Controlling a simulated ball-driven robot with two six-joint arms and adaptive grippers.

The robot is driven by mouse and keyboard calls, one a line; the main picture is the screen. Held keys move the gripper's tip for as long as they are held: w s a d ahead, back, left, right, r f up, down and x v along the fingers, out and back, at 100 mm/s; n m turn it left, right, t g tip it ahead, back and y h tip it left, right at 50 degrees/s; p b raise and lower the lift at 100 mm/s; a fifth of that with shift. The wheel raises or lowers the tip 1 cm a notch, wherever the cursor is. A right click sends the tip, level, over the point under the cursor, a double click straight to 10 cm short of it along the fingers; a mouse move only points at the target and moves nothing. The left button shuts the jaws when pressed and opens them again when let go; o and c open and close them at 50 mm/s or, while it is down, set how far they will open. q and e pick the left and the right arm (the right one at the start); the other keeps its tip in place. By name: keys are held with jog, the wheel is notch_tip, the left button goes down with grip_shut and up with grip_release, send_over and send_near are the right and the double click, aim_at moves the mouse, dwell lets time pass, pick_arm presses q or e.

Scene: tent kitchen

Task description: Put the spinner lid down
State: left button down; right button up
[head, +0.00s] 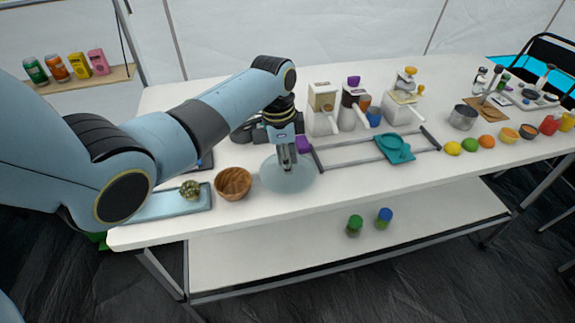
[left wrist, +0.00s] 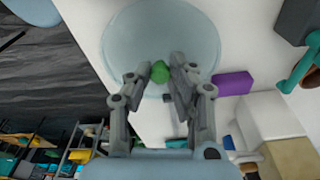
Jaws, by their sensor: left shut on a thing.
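The spinner lid is a pale, see-through round disc (head: 270,180) with a green knob. My left gripper (head: 287,166) points down at its middle, over the front part of the white table. In the left wrist view the lid (left wrist: 150,30) fills the top middle, and its green knob (left wrist: 160,72) sits between the fingertips of my left gripper (left wrist: 162,74), which is shut on it. I cannot tell whether the lid touches the table or is held just above it. My right gripper is not in view.
A wooden bowl (head: 233,185) stands close to the left of the lid. A blue tray (head: 160,207) with a green vegetable (head: 190,189) is further left. The table front right of the lid is clear.

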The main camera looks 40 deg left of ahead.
aim_at(281, 170)
pick_arm(q)
jog(key=shift+f, duration=0.8)
jog(key=c, duration=1.2)
grip_release()
jog(key=shift+f, duration=0.1)
jog(key=shift+r, duration=0.3)
notch_tip(281, 170, up, 12)
jog(key=a+p, duration=0.1)
jog(key=shift+s+f, duration=0.2)
jog(key=shift+s, duration=0.25)
